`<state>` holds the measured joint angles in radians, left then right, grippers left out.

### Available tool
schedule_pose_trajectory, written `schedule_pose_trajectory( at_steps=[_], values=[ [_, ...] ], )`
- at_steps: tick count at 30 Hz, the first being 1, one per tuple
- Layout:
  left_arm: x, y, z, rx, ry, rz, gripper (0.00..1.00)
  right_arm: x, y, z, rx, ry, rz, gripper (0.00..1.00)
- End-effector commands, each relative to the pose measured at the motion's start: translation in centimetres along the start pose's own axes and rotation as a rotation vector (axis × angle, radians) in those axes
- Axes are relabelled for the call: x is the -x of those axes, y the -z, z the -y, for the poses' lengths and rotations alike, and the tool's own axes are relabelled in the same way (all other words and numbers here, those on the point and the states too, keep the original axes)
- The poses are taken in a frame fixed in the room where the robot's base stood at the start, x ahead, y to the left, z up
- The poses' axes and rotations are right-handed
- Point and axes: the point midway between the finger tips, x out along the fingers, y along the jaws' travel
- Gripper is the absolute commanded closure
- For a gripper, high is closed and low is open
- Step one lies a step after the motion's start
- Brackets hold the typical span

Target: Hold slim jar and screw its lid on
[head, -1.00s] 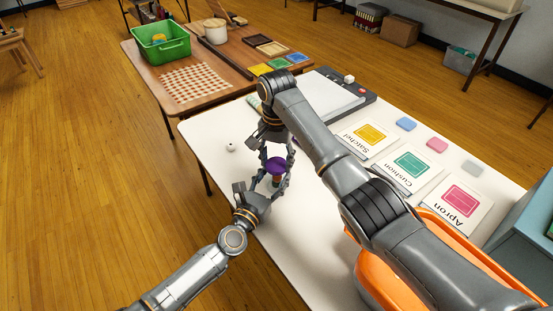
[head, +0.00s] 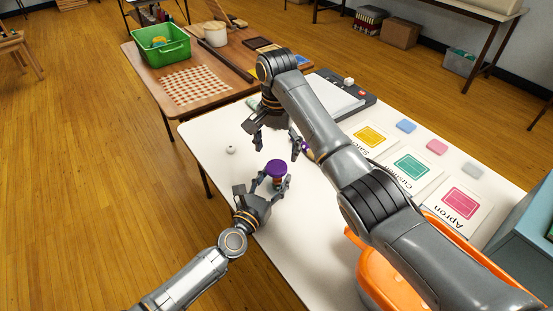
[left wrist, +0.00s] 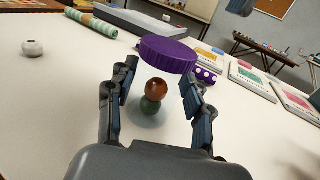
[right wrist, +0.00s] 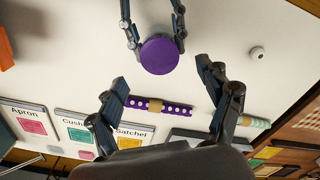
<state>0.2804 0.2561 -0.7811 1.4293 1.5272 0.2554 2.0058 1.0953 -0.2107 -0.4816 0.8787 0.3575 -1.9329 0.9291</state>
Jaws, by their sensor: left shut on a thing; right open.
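The slim jar (left wrist: 151,82) is clear and stands upright on the white table, with a brown bead above a green one inside. Its purple lid (head: 277,167) sits on top; I cannot tell how tightly it is seated. The lid also shows in the left wrist view (left wrist: 168,54) and from above in the right wrist view (right wrist: 159,55). My left gripper (head: 271,182) is shut around the jar below the lid. My right gripper (head: 277,148) is open and empty, its fingers spread above and clear of the lid.
A small white ball (head: 231,149) lies left of the jar. A purple dotted strip with a tan band (right wrist: 160,107) and a rolled green cloth (left wrist: 90,24) lie nearby. Labelled cards (head: 412,167) and an orange container (head: 372,283) are to the right.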

Motion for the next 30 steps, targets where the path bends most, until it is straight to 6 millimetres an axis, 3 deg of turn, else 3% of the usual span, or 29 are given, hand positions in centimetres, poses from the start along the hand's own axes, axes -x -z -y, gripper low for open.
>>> schedule_pose_trajectory(
  at_steps=[4, 9, 26, 27, 30],
  values=[
    [0.0, 0.0, 0.0, 0.000, 0.000, 0.000, 1.00, 4.0, 0.1, 0.1, 0.000, 0.003, -0.004, 0.21],
    [0.0, 0.0, 0.0, 0.000, 0.000, 0.000, 1.00, 5.8, 0.2, 0.0, 0.001, 0.001, -0.010, 0.21],
    [0.0, 0.0, 0.0, 0.000, 0.000, 0.000, 1.00, 7.0, 0.0, 0.0, -0.001, -0.001, 0.000, 0.21],
    [0.0, 0.0, 0.0, 0.000, 0.000, 0.000, 0.45, 7.0, 0.0, 0.0, -0.001, -0.001, 0.000, 0.21],
    [0.0, 0.0, 0.0, 0.000, 0.000, 0.000, 0.24, 7.0, 0.0, 0.0, -0.001, -0.001, 0.000, 0.21]
  ],
)
